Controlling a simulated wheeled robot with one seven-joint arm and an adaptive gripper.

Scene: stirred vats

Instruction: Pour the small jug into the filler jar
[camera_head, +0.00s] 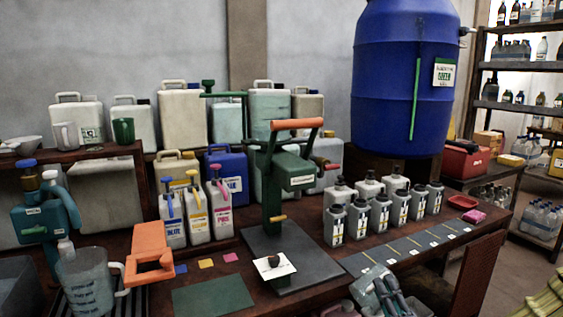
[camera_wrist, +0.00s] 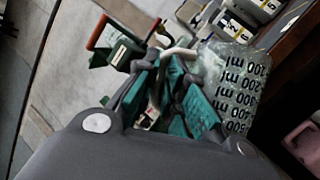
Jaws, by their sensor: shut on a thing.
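My gripper (camera_head: 388,287) is low at the front edge of the bench, right of the green press. It is shut on the pale handle of the small jug (camera_head: 364,284), which is clear. In the wrist view, my green-padded fingers (camera_wrist: 172,85) close at this handle, and the jug (camera_wrist: 240,85) shows black millilitre marks. I cannot tell its contents or exact tilt. The green press (camera_head: 290,170) with an orange handle stands on a dark base, with a white piece (camera_head: 274,266) on it. I cannot tell which thing is the filler jar.
A larger marked jug (camera_head: 85,283) stands under a teal pump (camera_head: 45,215) at left. Several grey bottles (camera_head: 380,215) stand right of the press. Pump bottles (camera_head: 197,212) stand left of it. A blue drum (camera_head: 405,80) is behind. A dark strip (camera_head: 405,246) before the bottles is mostly clear.

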